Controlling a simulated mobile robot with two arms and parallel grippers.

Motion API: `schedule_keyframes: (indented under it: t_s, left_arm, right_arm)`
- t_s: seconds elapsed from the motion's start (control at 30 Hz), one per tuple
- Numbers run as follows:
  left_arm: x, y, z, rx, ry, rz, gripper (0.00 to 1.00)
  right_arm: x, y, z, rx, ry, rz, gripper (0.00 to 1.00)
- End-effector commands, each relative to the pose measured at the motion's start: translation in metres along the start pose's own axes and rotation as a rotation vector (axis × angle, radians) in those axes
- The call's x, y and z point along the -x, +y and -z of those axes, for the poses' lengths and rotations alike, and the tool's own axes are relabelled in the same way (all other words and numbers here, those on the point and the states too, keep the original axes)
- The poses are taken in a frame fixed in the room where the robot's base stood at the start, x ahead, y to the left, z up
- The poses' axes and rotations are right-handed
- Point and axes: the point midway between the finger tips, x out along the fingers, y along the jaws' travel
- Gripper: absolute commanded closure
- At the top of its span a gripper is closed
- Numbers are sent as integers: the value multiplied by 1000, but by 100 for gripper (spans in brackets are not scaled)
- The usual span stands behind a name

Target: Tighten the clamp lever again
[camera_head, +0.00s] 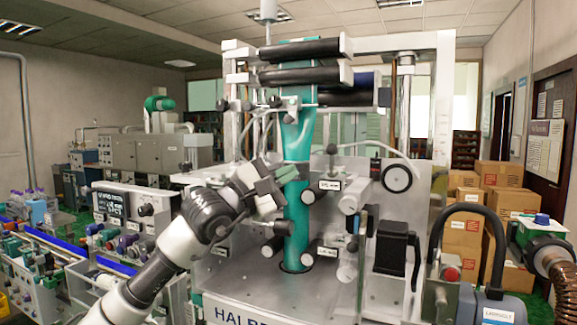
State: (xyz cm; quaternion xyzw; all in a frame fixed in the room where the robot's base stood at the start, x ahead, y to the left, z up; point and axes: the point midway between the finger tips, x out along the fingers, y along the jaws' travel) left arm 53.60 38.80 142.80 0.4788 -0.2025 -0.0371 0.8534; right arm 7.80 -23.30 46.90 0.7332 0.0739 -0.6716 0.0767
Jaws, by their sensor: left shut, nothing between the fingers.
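The sleeve applicator (340,283) stands in the middle, a pale machine with a green sleeve (297,225) running down through its rollers. A small lever with a black ball knob (332,149) stands up on its front panel, right of the sleeve. Another dark handle (363,226) is lower on the right, near the pale rollers. I cannot tell for certain which one is the clamp lever, nor whether it is tight. My left gripper (280,184) is shut and empty, in front of the sleeve and left of the knobbed lever. It hides part of the panel. My right gripper is not in view.
Black rollers (302,50) cross the machine's top. A black box (390,249) and a round black-rimmed dial (397,178) are on its right. A unit with a black hose (487,305) stands front right. Cardboard boxes (499,175) are stacked behind. A cluttered bench (60,255) fills the left.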

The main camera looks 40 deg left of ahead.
Motion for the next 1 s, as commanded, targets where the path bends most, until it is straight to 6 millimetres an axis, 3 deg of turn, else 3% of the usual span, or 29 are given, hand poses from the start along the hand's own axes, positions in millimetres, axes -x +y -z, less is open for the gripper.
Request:
schedule_keyframes:
  t_s: [0.03,0.1,0.4,1.0]
  left_arm:
    - [-13,7,-4,6,-2,-2,100]
    - [-26,7,-4,5,-2,-1,100]
    - [-69,3,-2,3,0,0,100]
    - [-76,0,-2,2,-1,0,100]
  right_arm:
    - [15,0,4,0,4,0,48]
    - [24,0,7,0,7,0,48]
    - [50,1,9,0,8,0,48]
    - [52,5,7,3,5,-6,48]
